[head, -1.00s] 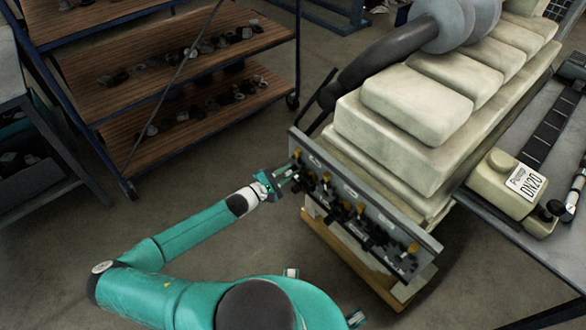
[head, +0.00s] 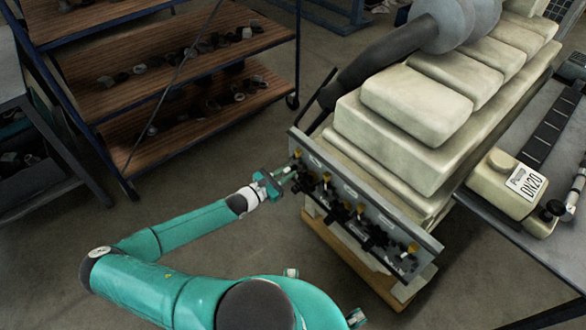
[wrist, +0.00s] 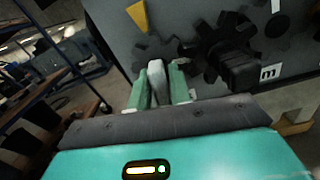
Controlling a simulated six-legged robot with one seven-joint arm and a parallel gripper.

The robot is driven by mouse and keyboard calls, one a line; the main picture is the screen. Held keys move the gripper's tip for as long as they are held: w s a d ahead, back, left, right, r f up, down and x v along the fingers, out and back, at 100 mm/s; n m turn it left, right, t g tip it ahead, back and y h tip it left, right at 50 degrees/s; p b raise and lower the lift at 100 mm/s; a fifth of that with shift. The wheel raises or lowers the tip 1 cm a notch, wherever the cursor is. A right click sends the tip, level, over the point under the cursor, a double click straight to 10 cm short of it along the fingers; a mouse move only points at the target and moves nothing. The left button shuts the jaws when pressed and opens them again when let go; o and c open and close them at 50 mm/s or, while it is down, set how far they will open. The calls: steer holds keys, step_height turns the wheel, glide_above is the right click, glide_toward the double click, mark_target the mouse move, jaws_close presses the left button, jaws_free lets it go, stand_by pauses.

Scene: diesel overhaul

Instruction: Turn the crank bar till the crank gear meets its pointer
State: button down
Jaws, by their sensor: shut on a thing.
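My gripper (head: 285,175) is at the left end of the engine's front panel (head: 362,208). In the wrist view its two green fingers (wrist: 159,88) are shut on a pale grey bar, the crank bar (wrist: 156,70), which sticks out toward me. Behind the bar is a dark toothed gear (wrist: 148,47), apparently the crank gear, partly hidden by the fingers and bar. A yellow pointer (wrist: 137,16) sits above this gear, slightly left of the bar. I cannot tell whether a gear mark lines up with it.
More dark gears and a black block (wrist: 238,68) stand close to the right of my fingers, by a white "m" label (wrist: 269,73). A wooden-shelved rack (head: 180,60) is at the left; a bench with a pump (head: 508,185) is at the right. Open floor lies between.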

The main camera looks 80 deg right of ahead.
steer(key=n, duration=0.3)
steer(key=shift+n, duration=0.3)
steer(key=shift+n, duration=1.8)
steer(key=n, duration=0.3)
steer(key=shift+n, duration=0.4)
steer(key=c, duration=1)
jaws_free()
steer(key=shift+o, duration=0.2)
